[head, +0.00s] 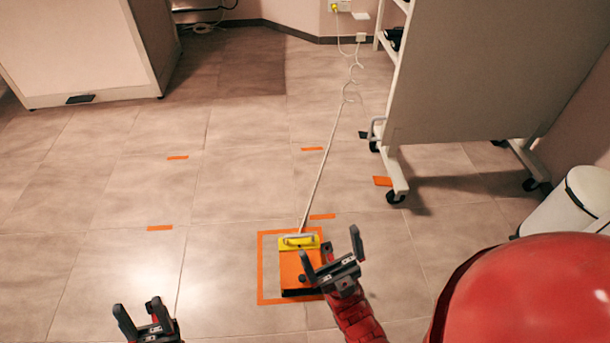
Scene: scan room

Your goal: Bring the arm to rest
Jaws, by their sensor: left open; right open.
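My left gripper (143,318) is low in the head view, left of centre, open with nothing between its fingers. My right gripper (332,258) is right of centre, open and empty. It overlaps the right side of an orange box with a yellow top (297,262) in the picture. I cannot tell whether they touch. The box lies on the floor inside an orange tape outline (262,285). A grey handle (299,239) sits on its yellow part. My red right arm (360,322) reaches up from the bottom edge.
A white cord (322,165) runs from the box to a wall outlet (339,6). A wheeled grey panel (475,70) stands at right, near a white bin (570,205). A pale cabinet (75,45) stands at upper left. Orange tape marks (178,157) dot the open tiled floor.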

